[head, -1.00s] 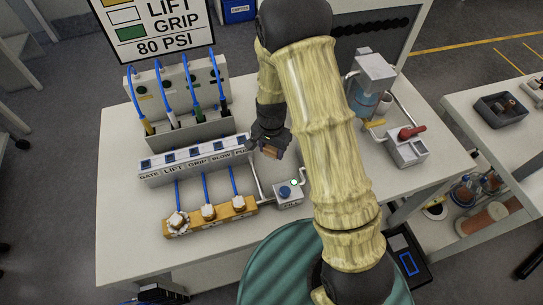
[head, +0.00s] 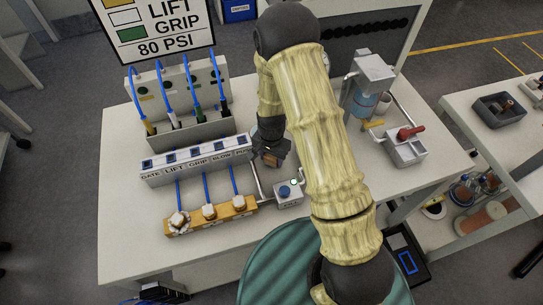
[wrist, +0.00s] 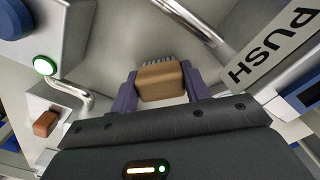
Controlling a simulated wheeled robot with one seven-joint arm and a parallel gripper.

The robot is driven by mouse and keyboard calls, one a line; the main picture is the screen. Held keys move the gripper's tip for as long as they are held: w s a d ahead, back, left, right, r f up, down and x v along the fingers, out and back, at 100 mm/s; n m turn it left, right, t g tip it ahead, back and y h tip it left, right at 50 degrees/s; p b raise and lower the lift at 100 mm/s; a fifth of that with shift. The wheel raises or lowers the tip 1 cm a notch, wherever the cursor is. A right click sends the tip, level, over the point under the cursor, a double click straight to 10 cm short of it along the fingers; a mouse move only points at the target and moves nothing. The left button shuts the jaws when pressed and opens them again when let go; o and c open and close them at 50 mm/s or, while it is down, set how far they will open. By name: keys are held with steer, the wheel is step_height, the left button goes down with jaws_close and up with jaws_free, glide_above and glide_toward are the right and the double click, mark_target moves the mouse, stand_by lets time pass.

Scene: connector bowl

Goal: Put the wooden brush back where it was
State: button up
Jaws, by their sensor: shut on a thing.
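The wooden brush (wrist: 161,82) is a small brown block with dark bristles along its far edge. In the wrist view it sits between the two purple fingers of my gripper (wrist: 160,90), which is shut on it. In the head view the brush (head: 270,160) shows small and brown at the tip of my gripper (head: 271,150), over the table just right of the labelled block's PUSH end. I cannot tell how far the brush is above the table.
The labelled block (head: 196,161) and the orange manifold (head: 211,214) stand to the left. A grey box with a blue button (head: 287,192) and a bent metal pipe are close in front. A dispenser (head: 370,82) and a red-handled box (head: 405,147) stand at the right.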

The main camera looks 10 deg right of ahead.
steer(key=shift+f, duration=0.2)
steer(key=o, duration=1.1)
steer(key=shift+w, duration=0.1)
steer(key=shift+r, duration=0.1)
steer(key=shift+a+r, duration=0.1)
steer(key=shift+r, duration=0.25)
step_height(320, 180, up, 12)
steer(key=b, duration=0.2)
steer(key=shift+f, duration=0.25)
